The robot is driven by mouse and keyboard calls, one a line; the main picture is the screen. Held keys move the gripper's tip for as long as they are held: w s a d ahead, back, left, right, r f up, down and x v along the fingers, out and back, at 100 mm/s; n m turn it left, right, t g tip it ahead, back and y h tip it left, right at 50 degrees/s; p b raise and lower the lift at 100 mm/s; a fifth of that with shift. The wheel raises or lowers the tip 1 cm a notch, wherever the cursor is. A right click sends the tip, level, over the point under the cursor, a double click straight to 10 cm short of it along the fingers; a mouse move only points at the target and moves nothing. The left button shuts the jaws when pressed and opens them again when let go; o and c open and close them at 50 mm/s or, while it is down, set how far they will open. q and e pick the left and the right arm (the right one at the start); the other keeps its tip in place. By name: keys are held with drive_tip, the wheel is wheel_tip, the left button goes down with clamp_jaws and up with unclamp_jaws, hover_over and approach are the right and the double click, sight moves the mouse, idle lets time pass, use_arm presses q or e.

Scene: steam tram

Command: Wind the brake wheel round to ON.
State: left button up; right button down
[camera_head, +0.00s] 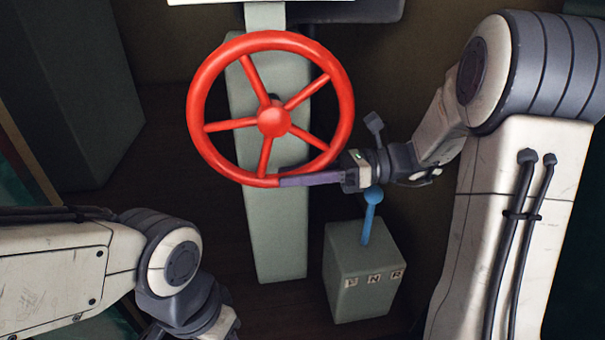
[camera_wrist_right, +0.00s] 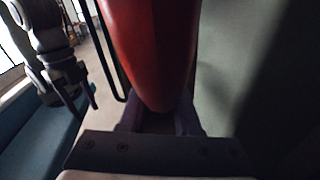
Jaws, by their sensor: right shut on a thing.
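The red brake wheel (camera_head: 345,90) has several spokes and a round hub, and stands in front of a grey-green column (camera_head: 275,240) in the head view. My right gripper (camera_head: 285,181) reaches in from the right and is shut on the rim at the bottom of the wheel. In the right wrist view the red rim (camera_wrist_right: 150,50) runs down between the fingers (camera_wrist_right: 160,120). No ON mark is readable in either view. My left arm comes in at the lower left, and its fingertips are out of the head view.
A grey-green box (camera_head: 360,290) with a blue lever (camera_head: 370,210) and letter labels stands at the lower right of the wheel, close under my right gripper. A tall grey cabinet (camera_head: 75,90) stands at the left. A white panel edge (camera_head: 270,2) shows above the wheel.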

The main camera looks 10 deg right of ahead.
drive_tip(key=shift+a+f, duration=0.1)
idle(0.3)
drive_tip(key=c, duration=0.6)
unclamp_jaws()
drive_tip(key=shift+a, duration=0.1)
